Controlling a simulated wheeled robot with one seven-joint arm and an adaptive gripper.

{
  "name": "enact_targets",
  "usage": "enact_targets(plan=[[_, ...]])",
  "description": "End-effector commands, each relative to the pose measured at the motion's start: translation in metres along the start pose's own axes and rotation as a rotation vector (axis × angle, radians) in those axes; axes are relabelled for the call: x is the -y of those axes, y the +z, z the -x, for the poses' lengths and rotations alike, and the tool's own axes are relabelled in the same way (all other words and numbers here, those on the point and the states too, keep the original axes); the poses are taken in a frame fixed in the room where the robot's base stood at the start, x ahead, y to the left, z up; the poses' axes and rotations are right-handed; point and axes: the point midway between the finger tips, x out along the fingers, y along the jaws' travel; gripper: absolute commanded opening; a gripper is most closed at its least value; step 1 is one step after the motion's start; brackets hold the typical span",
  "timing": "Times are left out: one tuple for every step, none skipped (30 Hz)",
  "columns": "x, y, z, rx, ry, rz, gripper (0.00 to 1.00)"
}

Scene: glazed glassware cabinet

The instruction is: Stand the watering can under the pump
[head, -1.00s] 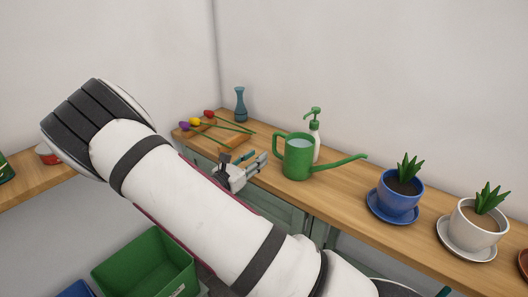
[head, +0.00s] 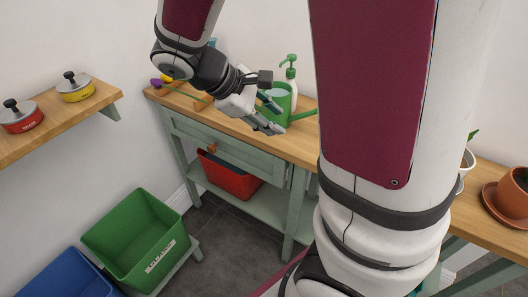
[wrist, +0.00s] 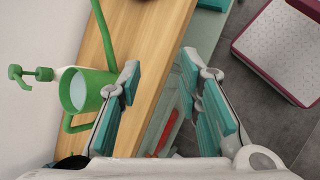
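The green watering can (head: 282,92) stands upright on the wooden counter, partly hidden by my gripper in the head view. In the wrist view the can (wrist: 82,92) shows pale water inside, a handle loop at the lower side and a long spout pointing up the picture. The white bottle with a green pump head (head: 290,68) stands just behind the can; its pump head (wrist: 15,73) also shows in the wrist view, left of the can. My gripper (head: 272,117) is open and empty, in front of the can. In the wrist view the can lies left of my left finger, outside the gap (wrist: 160,78).
The wooden counter (head: 230,120) has tulips at its left end and a terracotta pot (head: 512,190) at the right. A green bin (head: 135,235), a blue bin (head: 65,275) and a red basket (head: 228,175) are below. Pots stand on the left shelf (head: 50,120).

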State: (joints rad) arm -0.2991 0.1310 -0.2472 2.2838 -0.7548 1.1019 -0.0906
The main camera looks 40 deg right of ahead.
Motion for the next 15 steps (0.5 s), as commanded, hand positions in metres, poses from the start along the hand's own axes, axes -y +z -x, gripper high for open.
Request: enact_targets(plan=[[0.007,0.012,0.008,-0.05,-0.044,-0.061,0.32],[0.013,0.017,0.012,-0.077,-0.072,-0.094,0.32],[0.021,0.024,0.018,-0.114,-0.109,-0.139,0.32],[0.027,0.029,0.023,-0.141,-0.136,-0.171,0.32],[0.033,0.034,0.028,-0.168,-0.163,-0.203,0.32],[0.041,0.041,0.034,-0.204,-0.197,-0.247,0.32],[0.047,0.045,0.039,-0.232,-0.222,-0.278,0.32],[0.052,0.049,0.044,-0.259,-0.247,-0.309,0.32],[0.06,0.055,0.05,-0.297,-0.278,-0.35,0.32],[0.066,0.059,0.055,-0.324,-0.302,-0.379,0.32],[0.072,0.062,0.061,-0.353,-0.324,-0.409,0.32],[0.08,0.067,0.067,-0.391,-0.355,-0.448,0.32],[0.086,0.07,0.072,-0.419,-0.376,-0.476,0.32],[0.091,0.074,0.077,-0.447,-0.396,-0.503,0.32],[0.099,0.077,0.083,-0.481,-0.422,-0.538,0.32]])
